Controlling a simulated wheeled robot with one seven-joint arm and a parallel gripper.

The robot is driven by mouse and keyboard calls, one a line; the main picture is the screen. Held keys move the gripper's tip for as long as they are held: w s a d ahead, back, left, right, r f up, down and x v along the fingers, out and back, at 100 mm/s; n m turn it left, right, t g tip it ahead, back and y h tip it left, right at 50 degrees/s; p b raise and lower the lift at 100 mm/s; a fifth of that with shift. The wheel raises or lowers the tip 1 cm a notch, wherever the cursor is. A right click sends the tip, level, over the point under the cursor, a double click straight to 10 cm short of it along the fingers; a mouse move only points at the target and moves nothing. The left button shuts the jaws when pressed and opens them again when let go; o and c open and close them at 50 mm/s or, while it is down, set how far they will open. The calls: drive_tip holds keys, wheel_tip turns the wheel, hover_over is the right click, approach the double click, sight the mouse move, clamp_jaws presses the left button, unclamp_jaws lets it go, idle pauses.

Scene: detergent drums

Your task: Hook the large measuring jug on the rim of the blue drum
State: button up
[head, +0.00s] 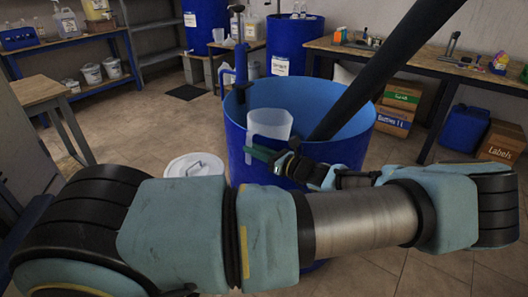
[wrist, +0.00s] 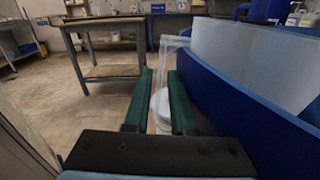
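The large measuring jug (head: 270,122), translucent white, is upright at the near left rim of the open blue drum (head: 345,158). In the wrist view its pale body (wrist: 262,58) is on the inner side of the blue drum wall (wrist: 225,100). Its clear handle (wrist: 165,62) hangs on the outer side, so the wall runs between them. My gripper (head: 262,154) has its green fingers around the handle, which fills the narrow gap between the fingertips in the wrist view (wrist: 159,80). The jug's bottom is hidden, and I cannot tell whether the handle's top touches the rim.
A dark pole (head: 375,75) slants into the drum. A blue pump (head: 240,70) stands at its far left rim. A white lidded tub (head: 195,166) is on the floor at left. Benches (head: 455,70) and another blue drum (head: 292,42) stand behind. Floor at left is partly clear.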

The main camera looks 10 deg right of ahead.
drive_tip(key=shift+w+a, duration=0.2)
clamp_jaws()
idle(3.0)
